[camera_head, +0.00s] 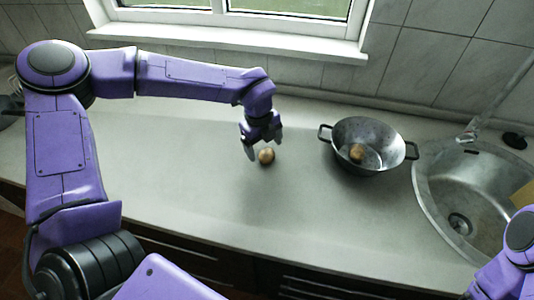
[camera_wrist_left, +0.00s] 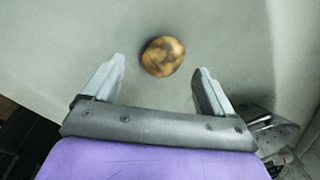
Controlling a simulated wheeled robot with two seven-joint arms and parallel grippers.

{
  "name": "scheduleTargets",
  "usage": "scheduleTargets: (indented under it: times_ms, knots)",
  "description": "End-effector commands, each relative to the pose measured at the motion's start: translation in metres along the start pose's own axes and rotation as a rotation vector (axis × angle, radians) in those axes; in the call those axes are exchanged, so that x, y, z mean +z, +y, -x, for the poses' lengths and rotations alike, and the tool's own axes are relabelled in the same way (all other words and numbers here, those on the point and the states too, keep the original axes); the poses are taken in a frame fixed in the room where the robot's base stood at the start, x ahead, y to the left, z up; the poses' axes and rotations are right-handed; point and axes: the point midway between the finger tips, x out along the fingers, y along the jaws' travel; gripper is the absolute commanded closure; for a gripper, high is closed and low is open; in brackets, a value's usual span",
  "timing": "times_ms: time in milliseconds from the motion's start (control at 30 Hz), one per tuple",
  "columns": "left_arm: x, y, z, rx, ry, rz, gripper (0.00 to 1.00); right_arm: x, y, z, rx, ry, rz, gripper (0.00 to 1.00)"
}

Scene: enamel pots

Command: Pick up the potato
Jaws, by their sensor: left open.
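A brown, mottled potato (camera_head: 266,156) lies on the grey counter (camera_head: 200,200), left of the pot. My left gripper (camera_head: 264,150) is open just above and beside it. In the left wrist view the potato (camera_wrist_left: 163,57) lies beyond the fingertips, about midway between the two fingers (camera_wrist_left: 160,75), and nothing is held. A second round brown thing, which looks like another potato (camera_head: 356,152), lies inside the grey enamel pot (camera_head: 345,128). My right arm shows only in part at the lower right of the head view, and its gripper is out of sight.
The two-handled pot stands right of my left gripper, near the sink (camera_head: 480,195) with its tap (camera_head: 470,130). A window sill (camera_head: 230,43) and tiled wall are behind. The counter left and front of the potato is clear.

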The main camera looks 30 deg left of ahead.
Motion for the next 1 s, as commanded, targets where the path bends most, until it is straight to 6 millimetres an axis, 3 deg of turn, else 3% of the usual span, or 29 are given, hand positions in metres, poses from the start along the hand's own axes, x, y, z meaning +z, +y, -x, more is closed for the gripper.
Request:
scheduleTargets:
  times_ms: [67, 200, 433, 467, 633, 1000]
  knots:
    - [-0.003, 0.001, -0.012, 0.008, 0.002, -0.003, 0.14, -0.005, 0.001, 0.01, -0.001, 0.001, -0.001, 0.57]
    - [-0.003, 0.0, -0.033, 0.004, 0.001, -0.003, 0.14, -0.005, 0.001, 0.011, -0.001, 0.002, -0.001, 0.57]
    - [-0.003, -0.001, -0.037, 0.002, 0.001, -0.004, 0.14, -0.005, 0.001, 0.01, -0.001, 0.001, -0.001, 0.57]
    - [-0.003, -0.001, -0.037, 0.002, 0.001, -0.004, 0.21, -0.005, 0.001, 0.01, -0.001, 0.001, -0.001, 0.57]
    - [-0.003, -0.001, -0.037, 0.002, 0.001, -0.004, 0.76, -0.005, 0.001, 0.01, -0.001, 0.001, -0.001, 0.57]
    - [-0.003, -0.002, -0.031, 0.0, 0.0, -0.004, 0.76, -0.004, 0.0, 0.009, -0.001, 0.001, -0.001, 0.57]
